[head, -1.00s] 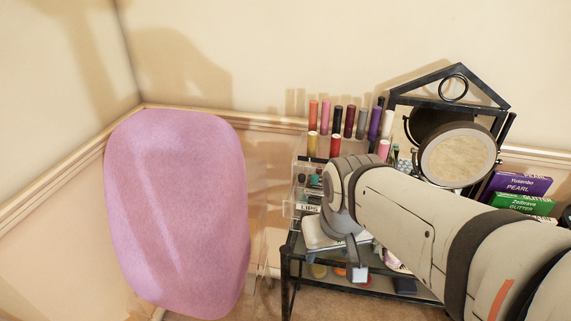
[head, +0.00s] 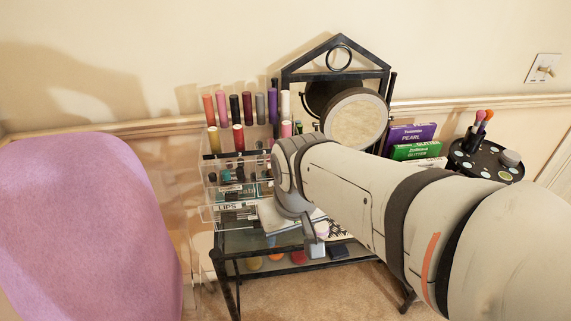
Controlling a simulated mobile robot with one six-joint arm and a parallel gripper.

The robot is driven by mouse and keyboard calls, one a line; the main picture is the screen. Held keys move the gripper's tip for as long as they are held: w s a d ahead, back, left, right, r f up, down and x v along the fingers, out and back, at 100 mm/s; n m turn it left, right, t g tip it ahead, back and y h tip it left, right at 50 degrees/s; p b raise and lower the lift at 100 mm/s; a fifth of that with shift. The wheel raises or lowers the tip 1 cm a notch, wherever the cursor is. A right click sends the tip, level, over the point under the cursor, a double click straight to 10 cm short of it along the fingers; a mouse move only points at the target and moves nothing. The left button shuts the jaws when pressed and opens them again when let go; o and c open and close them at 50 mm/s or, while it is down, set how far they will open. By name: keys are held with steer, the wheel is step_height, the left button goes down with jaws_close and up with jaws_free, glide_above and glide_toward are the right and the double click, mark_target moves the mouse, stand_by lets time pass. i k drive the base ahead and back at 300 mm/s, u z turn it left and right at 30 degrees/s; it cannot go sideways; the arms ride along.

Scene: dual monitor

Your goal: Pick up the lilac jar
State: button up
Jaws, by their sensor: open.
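A small pale, faintly lilac item (head: 322,229) shows just right of my gripper at the cart's upper shelf. It is partly covered by my arm, and I cannot tell for sure whether it is the lilac jar. My gripper (head: 309,233) points down below my wrist, over the front part of the cart. Only a small part of it shows, and it appears to hold nothing. My arm hides the middle of the shelf behind it.
The black cart (head: 232,252) carries a clear organizer (head: 208,190) with lipsticks, a round mirror (head: 355,122) and purple and green boxes (head: 412,134). A black round tray (head: 486,172) holds brushes and a grey-lidded jar (head: 510,157). A large pink chair back (head: 85,225) fills the left.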

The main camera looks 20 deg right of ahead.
mark_target(322, 230)
steer(key=u, duration=1.05)
steer(key=k, duration=1.1)
steer(key=z, duration=1.3)
steer(key=i, duration=1)
steer(key=z, duration=0.05)
